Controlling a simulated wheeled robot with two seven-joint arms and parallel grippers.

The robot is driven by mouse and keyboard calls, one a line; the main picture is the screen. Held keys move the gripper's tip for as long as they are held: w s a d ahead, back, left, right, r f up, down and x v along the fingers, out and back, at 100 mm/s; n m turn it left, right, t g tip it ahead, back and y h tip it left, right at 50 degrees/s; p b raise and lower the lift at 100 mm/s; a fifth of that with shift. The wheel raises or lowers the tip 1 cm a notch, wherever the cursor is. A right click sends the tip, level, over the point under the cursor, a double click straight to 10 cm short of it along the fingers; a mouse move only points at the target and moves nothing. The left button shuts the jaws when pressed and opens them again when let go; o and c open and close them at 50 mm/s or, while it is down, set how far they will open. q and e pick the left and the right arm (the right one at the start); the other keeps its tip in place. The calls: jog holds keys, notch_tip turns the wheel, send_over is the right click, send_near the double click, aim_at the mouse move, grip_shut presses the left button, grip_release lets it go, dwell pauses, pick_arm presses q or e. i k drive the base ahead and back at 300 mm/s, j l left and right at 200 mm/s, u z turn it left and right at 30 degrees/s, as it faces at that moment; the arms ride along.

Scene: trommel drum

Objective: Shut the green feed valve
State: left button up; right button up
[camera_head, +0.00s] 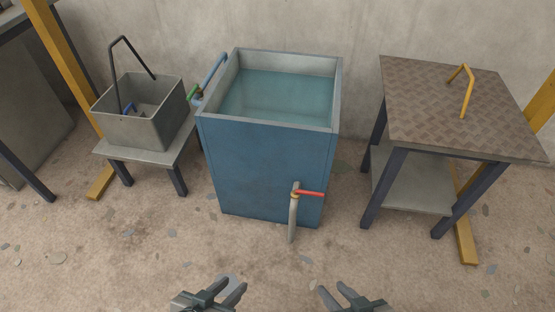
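The green feed valve (193,91) is a small green lever at the left rim of the blue water tank (255,170), close to the lower end of a blue pipe (215,69). The lever slants up to the right, roughly along the pipe; its exact setting is too small to tell. My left gripper (233,286) is at the bottom edge of the view, over the floor in front of the tank, open and empty. My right gripper (332,288) is to its right, also open and empty. Both are well away from the green valve.
A red-handled valve (310,194) sits on a grey pipe at the tank's front. Left stands a low table (143,157) with a grey handled bin (127,130). Right stands a table (430,132) with a brown plate top and yellow handle (467,88). Floor in front is clear.

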aim_at(193, 92)
jog(key=i+j+u, duration=0.2)
jog(key=i+j, duration=1)
jog(key=i, duration=0.05)
